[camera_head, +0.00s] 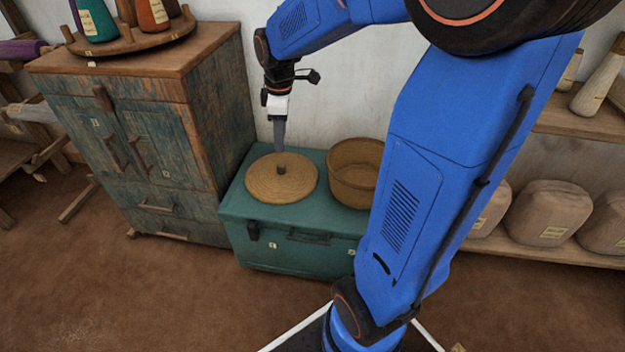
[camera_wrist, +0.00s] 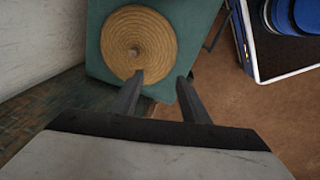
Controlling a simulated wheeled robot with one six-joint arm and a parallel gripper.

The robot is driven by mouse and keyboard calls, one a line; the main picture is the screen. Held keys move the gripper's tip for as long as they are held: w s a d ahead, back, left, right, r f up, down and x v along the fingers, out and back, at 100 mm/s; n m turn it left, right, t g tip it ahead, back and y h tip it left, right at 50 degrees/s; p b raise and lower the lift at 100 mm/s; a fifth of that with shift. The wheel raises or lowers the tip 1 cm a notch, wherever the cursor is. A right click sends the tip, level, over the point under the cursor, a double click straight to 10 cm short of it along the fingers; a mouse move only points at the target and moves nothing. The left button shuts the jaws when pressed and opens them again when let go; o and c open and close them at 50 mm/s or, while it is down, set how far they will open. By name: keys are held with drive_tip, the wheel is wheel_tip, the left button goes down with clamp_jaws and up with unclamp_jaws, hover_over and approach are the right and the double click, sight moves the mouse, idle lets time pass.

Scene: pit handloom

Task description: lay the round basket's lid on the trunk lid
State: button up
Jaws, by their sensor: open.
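The round basket's lid (camera_head: 270,186) is a flat, woven tan disc with a small dark knob. It lies on the green trunk lid (camera_head: 232,207), on the left part of its top. The round basket (camera_head: 349,188) stands open beside it on the right, partly behind my arm. My gripper (camera_head: 279,148) points down above the basket's lid, near the knob. In the wrist view, my gripper (camera_wrist: 162,78) is open with nothing between its fingers. The basket's lid (camera_wrist: 160,35) lies beyond the fingertips there, apart from them as far as I can tell.
A worn wooden cabinet (camera_head: 150,130) stands left of the trunk, with a round wooden tray (camera_head: 130,38) of cones on top. A wall is behind the trunk. Shelves at the right hold several wrapped bundles (camera_head: 546,213). The floor in front is clear.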

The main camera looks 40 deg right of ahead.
drive_tip(key=s+a+r+m+t, duration=0.1)
drive_tip(key=s+m, duration=0.4)
drive_tip(key=s, duration=0.7)
drive_tip(key=s+a+r+m+t, duration=0.2)
drive_tip(key=s+m, duration=0.4)
drive_tip(key=s, duration=0.6)
drive_tip(key=a+r, duration=0.1)
drive_tip(key=a, duration=0.1)
drive_tip(key=shift+a, duration=0.3)
drive_tip(key=shift+c, duration=0.7)
